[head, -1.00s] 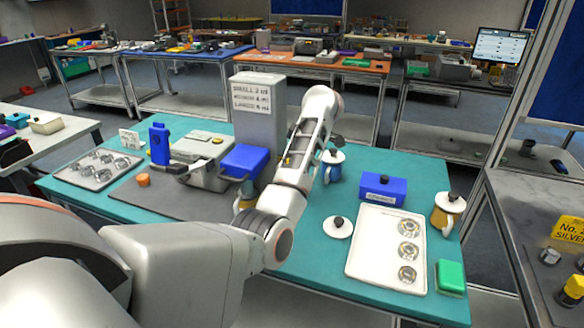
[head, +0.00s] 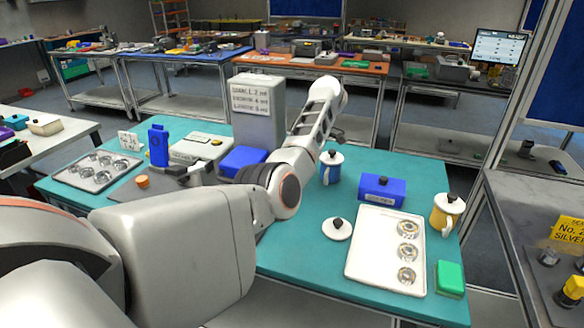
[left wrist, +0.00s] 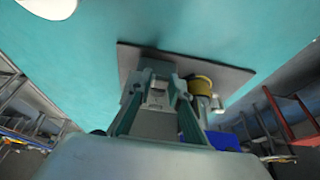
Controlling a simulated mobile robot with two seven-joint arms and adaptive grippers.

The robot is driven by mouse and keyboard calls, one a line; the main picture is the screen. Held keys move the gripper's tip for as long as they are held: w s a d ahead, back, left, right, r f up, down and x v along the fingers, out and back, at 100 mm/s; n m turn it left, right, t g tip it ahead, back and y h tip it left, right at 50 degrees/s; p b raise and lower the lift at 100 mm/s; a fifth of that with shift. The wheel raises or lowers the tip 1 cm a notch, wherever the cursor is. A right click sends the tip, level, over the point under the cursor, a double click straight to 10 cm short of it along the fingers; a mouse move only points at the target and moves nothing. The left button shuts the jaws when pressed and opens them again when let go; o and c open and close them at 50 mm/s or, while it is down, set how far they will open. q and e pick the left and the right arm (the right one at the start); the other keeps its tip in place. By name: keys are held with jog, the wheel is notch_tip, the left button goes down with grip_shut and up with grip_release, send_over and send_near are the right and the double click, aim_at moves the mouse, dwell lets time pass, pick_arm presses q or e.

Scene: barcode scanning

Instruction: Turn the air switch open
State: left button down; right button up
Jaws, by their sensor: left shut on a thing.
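My left gripper (left wrist: 157,85) shows in the left wrist view, its fingers closed around a small grey part (left wrist: 157,97). The part is mostly hidden between the fingers, and I cannot tell for sure whether it is the air switch. A yellow round object (left wrist: 201,85) is right beside the fingers, over the dark mat (left wrist: 228,74). No air switch can be clearly made out there. My right gripper is not in view.
On the teal table (head: 310,255) are a grey box with a label (head: 257,103), a blue box (head: 242,160), a grey machine (head: 200,148), a blue mug (head: 331,168), a labelled blue block (head: 381,188), a white tray (head: 375,268), a yellow mug (head: 446,215) and a green block (head: 450,277).

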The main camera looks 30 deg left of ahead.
pick_arm(q)
jog(key=c, duration=1.9)
grip_release()
jog(key=v, duration=1.2)
jog(key=shift+s+a+f, duration=0.1)
